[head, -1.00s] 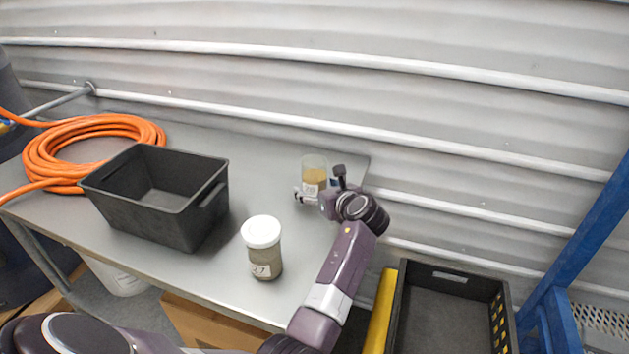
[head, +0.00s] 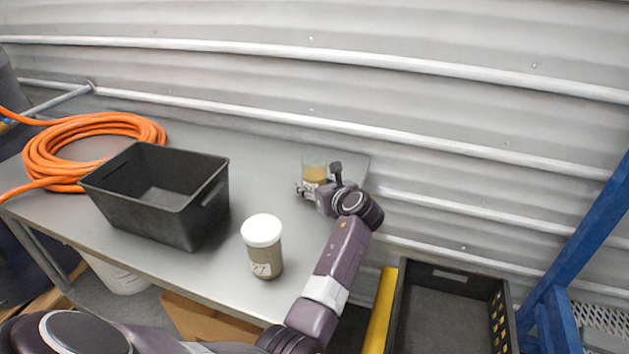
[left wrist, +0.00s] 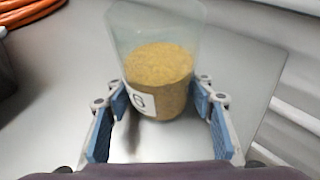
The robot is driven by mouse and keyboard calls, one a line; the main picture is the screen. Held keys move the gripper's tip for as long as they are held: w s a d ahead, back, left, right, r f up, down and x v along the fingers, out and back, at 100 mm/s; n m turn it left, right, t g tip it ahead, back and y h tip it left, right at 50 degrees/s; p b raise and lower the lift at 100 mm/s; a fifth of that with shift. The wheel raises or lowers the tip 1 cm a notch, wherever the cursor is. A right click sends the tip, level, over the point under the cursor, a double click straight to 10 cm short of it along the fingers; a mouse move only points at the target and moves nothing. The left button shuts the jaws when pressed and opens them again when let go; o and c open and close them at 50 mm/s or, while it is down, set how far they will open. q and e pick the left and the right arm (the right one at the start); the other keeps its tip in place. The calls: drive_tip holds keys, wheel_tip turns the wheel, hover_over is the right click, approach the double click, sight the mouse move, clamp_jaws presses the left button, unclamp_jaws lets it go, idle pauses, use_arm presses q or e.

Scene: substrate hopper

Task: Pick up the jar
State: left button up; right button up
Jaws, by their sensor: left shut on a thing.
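A clear open jar (head: 314,168) with tan-brown granular filling and a white label stands upright near the right back end of the metal table. My left gripper (head: 308,189) is at its lower front side in the head view. In the left wrist view the jar (left wrist: 160,80) sits between the blue-padded fingers of my left gripper (left wrist: 160,98), which is shut on it. A second jar (head: 264,252), with a white lid, darker filling and a label, stands at the table's front. My right gripper is not in view.
A black bin (head: 150,210) and a coiled orange hose (head: 85,135) are on the left of the grey table (head: 245,175). A corrugated wall (head: 400,110) rises behind. A black crate (head: 450,275) and blue frame (head: 575,250) are at the right.

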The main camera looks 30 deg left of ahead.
use_arm(q)
drive_tip(key=shift+r, duration=0.1)
wheel_tip(320, 180, up, 20)
idle(0.6)
idle(0.5)
